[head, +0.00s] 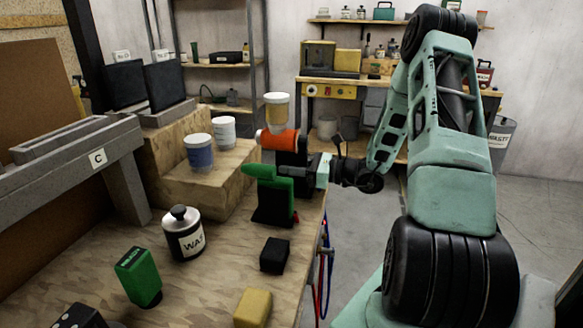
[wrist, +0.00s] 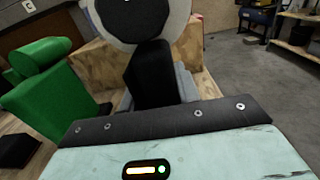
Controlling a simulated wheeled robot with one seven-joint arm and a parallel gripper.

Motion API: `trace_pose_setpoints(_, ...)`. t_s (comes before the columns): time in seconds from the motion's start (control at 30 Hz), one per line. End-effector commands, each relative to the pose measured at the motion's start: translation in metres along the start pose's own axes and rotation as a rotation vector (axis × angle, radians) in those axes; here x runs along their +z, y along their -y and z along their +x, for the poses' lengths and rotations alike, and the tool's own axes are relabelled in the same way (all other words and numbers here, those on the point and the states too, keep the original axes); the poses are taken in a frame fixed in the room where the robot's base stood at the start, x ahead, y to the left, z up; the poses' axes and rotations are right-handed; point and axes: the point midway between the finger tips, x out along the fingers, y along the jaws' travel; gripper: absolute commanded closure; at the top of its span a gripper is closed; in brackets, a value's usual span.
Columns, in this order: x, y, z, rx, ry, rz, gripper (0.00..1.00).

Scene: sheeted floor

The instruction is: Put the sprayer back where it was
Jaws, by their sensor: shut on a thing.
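The sprayer shows in the head view as an orange body (head: 278,141) with a yellow and white cup on top and a black grip below. It is upright at the bench's right edge. My gripper (head: 312,168) comes from the right and is shut on its black grip. In the wrist view the black grip (wrist: 154,75) stands in the middle, under a pale round part with a dark centre. The fingertips are hidden there. I cannot tell whether the sprayer touches the bench.
A green tool (head: 270,188) on a black base stands close in front of the sprayer; it also shows in the wrist view (wrist: 55,95). A blue-labelled jar (head: 199,154) and a white jar (head: 224,133) stand on the wooden step.

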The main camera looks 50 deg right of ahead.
Motion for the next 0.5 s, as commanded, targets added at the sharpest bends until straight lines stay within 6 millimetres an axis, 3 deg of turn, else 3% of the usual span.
trace_pose_setpoints(0.37, -0.0023, 0.0, 0.0005, 0.001, 0.004, -0.002, 0.76)
trace_pose_setpoints(0.4, -0.0026, -0.0001, 0.0002, 0.0, 0.001, -0.001, 0.57)
trace_pose_setpoints(0.43, -0.0025, -0.0001, 0.0002, 0.0, 0.001, -0.001, 0.48)
trace_pose_setpoints(0.5, -0.0025, -0.0001, 0.0002, 0.0, 0.001, -0.001, 0.46)
